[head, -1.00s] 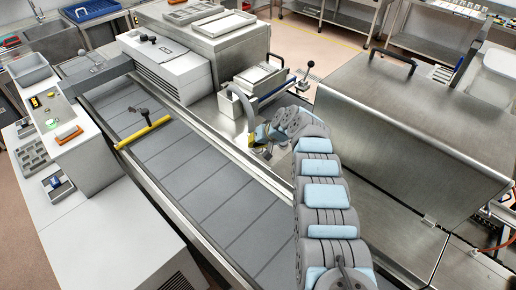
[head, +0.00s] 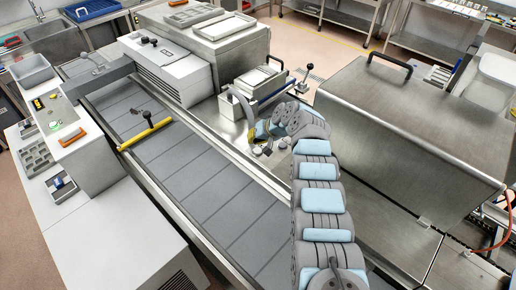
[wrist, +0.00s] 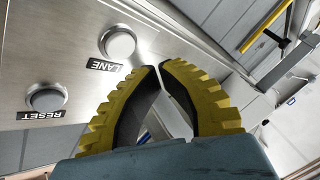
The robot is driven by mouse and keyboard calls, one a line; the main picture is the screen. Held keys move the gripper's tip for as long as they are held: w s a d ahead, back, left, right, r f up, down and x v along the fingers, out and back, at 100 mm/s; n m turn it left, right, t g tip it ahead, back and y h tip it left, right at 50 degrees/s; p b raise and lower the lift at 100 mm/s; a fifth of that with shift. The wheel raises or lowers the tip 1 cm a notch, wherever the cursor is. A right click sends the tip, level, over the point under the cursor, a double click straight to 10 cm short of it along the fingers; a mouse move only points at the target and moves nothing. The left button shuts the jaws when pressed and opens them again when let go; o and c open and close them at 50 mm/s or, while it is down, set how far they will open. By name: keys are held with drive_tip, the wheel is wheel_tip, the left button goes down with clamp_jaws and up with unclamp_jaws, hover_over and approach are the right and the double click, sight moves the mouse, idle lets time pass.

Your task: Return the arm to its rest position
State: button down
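My arm (head: 321,200) reaches from the bottom of the head view up to the steel deck beside the grey slatted conveyor. My gripper (wrist: 161,67) has two curved yellow fingers with dark inner pads. Their tips almost meet, and nothing is seen held between them. In the head view my gripper is small and partly hidden by the wrist. In the wrist view a steel panel lies beyond the fingers, with a round LANE button (wrist: 118,43) and a round RESET button (wrist: 47,97). The fingertips appear apart from both buttons.
A large steel cover (head: 420,130) with a black handle stands right of my arm. A steel machine box (head: 215,40) stands at the back. A yellow bar (head: 146,135) crosses the conveyor (head: 190,170). A lever (head: 303,77) rises near a small box behind my gripper.

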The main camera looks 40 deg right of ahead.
drive_tip(key=shift+r+p, duration=0.6)
drive_tip(key=shift+r, duration=0.95)
